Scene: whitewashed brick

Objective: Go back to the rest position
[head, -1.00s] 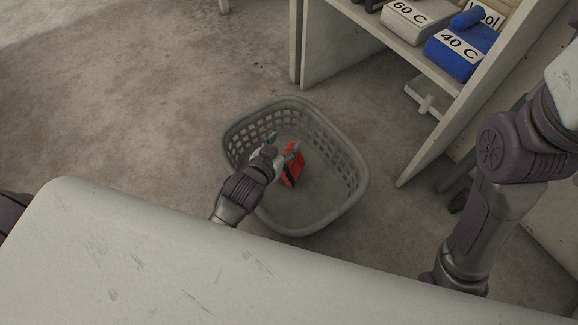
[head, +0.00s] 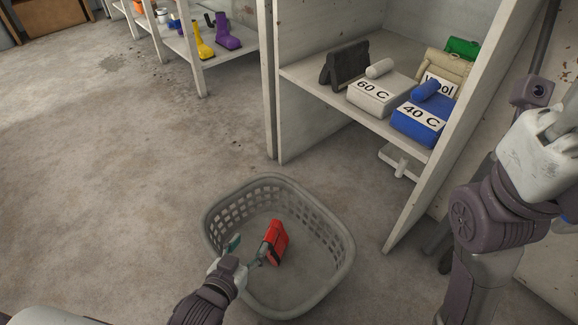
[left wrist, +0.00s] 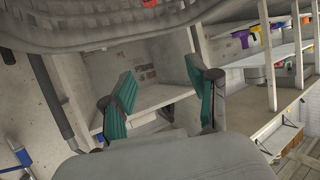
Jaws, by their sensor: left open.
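My left gripper (head: 245,253) is open at the near left side of the grey laundry basket (head: 345,262), its teal fingers over the rim and inside in the head view. Its two teal fingers also show wide apart in the left wrist view (left wrist: 160,103), with nothing between them. A red item with a dark part (head: 277,237) lies in the basket just beyond the right finger; I cannot tell whether they touch. A bit of red shows at the top of the left wrist view. My right arm stands folded at the right of the head view; its fingers do not show.
A white shelf unit (head: 392,226) stands beyond the basket, with packs labelled 60 C (head: 376,99) and 40 C (head: 416,125). The concrete floor (head: 120,170) at left is clear.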

